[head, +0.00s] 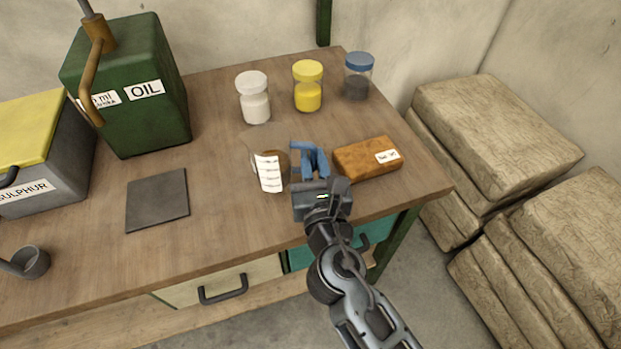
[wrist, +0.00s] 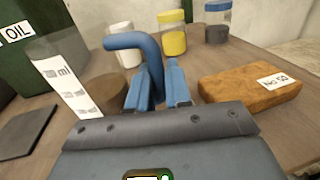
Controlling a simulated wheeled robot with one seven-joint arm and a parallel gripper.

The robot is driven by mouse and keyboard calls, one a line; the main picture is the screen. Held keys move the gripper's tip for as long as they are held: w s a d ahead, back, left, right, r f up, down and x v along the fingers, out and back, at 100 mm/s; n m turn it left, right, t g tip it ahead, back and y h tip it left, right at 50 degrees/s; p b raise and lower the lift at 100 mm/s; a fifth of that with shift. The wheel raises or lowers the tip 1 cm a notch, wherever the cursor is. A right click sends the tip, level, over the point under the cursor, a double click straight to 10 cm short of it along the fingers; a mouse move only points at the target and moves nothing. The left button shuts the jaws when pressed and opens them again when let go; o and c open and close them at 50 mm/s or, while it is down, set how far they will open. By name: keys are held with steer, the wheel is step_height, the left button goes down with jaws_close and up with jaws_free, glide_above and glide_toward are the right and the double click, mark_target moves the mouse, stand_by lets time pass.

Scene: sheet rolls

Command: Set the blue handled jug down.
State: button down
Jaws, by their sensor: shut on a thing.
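The jug (head: 268,170) is a clear, see-through vessel with a white scale label and a blue handle. It appears upright over the front middle of the wooden table (head: 225,225). In the wrist view the jug (wrist: 62,80) is at left, with its curved blue handle (wrist: 135,42) rising between my fingers. My gripper (head: 312,160) is shut on the handle from the right side of the jug; its blue fingers also show in the wrist view (wrist: 158,88). Something brown shows in or through the jug. The contact between its base and the table is unclear.
An orange-brown block (head: 366,158) lies close right of my gripper. White (head: 254,98), yellow (head: 308,86) and blue-lidded (head: 357,76) jars stand behind. A dark square plate (head: 157,200) lies left, near the green oil can (head: 140,90). Bare table separates plate and jug.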

steer(key=shift+w+a+f, duration=0.15)
steer(key=shift+a+f, duration=0.05)
steer(key=shift+a, duration=0.1)
steer(key=shift+f, duration=0.35)
steer(key=shift+f+b, duration=1)
steer(key=shift+f, duration=0.65)
steer(key=shift+f, duration=0.15)
steer(key=c, duration=1.1)
jaws_free()
steer(key=shift+o, duration=0.2)
steer(key=s+b, duration=0.1)
steer(key=s, duration=1.1)
steer(key=shift+d, duration=0.45)
